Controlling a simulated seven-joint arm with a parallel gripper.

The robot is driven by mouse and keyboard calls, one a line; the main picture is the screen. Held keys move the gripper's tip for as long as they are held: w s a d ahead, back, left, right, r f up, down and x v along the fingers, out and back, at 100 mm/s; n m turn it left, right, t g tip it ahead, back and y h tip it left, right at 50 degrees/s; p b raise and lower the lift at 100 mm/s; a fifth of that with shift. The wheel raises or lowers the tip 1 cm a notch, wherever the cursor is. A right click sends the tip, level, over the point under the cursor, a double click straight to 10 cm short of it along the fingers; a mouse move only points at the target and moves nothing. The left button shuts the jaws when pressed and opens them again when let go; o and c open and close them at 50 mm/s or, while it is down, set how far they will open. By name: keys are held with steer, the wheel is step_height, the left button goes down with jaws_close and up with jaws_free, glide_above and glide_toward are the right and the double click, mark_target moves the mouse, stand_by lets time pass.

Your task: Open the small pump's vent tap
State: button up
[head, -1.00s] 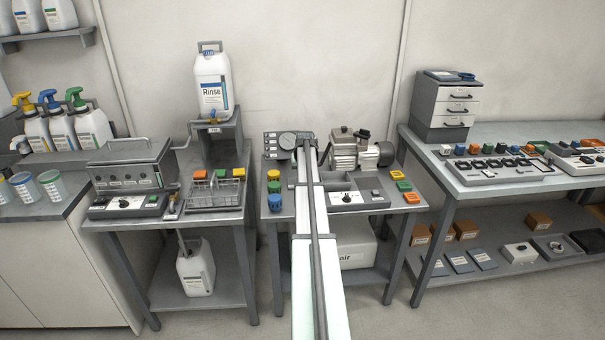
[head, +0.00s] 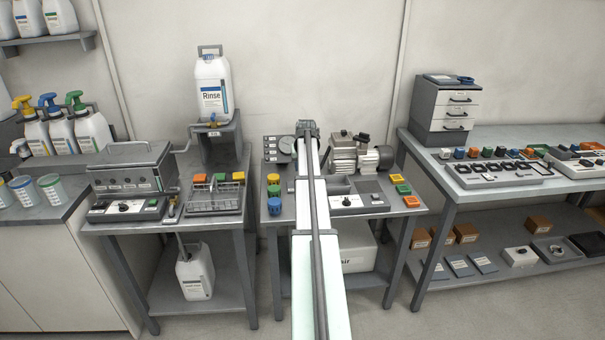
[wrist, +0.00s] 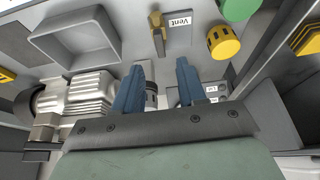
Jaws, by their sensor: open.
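The vent tap (wrist: 157,32) shows in the wrist view as a small brass-yellow lever beside a white "Vent" label (wrist: 180,22). My gripper (wrist: 159,64) is open, its two blue fingers apart with nothing held. The tap lies beyond the fingertips, toward the top of the picture, and does not touch them. The silver pump (wrist: 88,103) is left of the fingers. In the head view, the pump (head: 355,156) stands right of my arm on the middle bench. My arm hides the tap and the fingers there.
A grey tray (wrist: 75,35) and a yellow knob (wrist: 222,42) flank the tap in the wrist view. A control box (head: 347,201) sits before the pump.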

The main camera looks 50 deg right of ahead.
steer(key=v, duration=0.6)
steer(key=shift+a+r, duration=0.1)
stand_by(0.4)
